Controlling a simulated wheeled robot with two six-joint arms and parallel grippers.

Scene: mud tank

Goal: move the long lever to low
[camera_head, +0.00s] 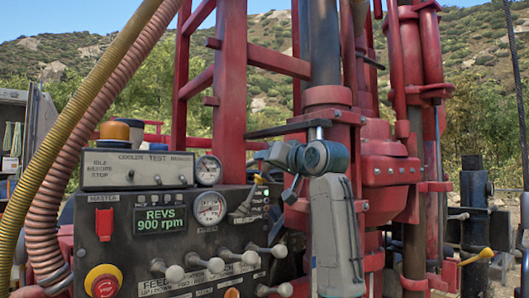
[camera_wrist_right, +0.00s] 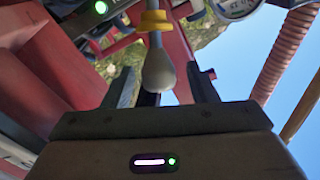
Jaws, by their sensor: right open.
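A lever with a pale knob (camera_wrist_right: 159,70) and a yellow collar stands between the fingers of my right gripper (camera_wrist_right: 161,80) in the wrist view. The fingers are apart, with a gap on each side of the knob. In the head view a lever (camera_head: 245,205) that appears to be this one slants down to the left, just right of the lower gauge. My right arm's grey wrist (camera_head: 285,155) is above and right of it; the fingers are hard to make out there. I cannot read a low mark. My left gripper is not in view.
Below are several pale-knobbed levers (camera_head: 216,265) on the control panel (camera_head: 130,205). Its screen (camera_head: 160,220) reads REVS 900 rpm. A red emergency knob (camera_head: 103,282) is at lower left. Hoses (camera_head: 105,80) run down the left; the red mast (camera_head: 230,90) stands behind.

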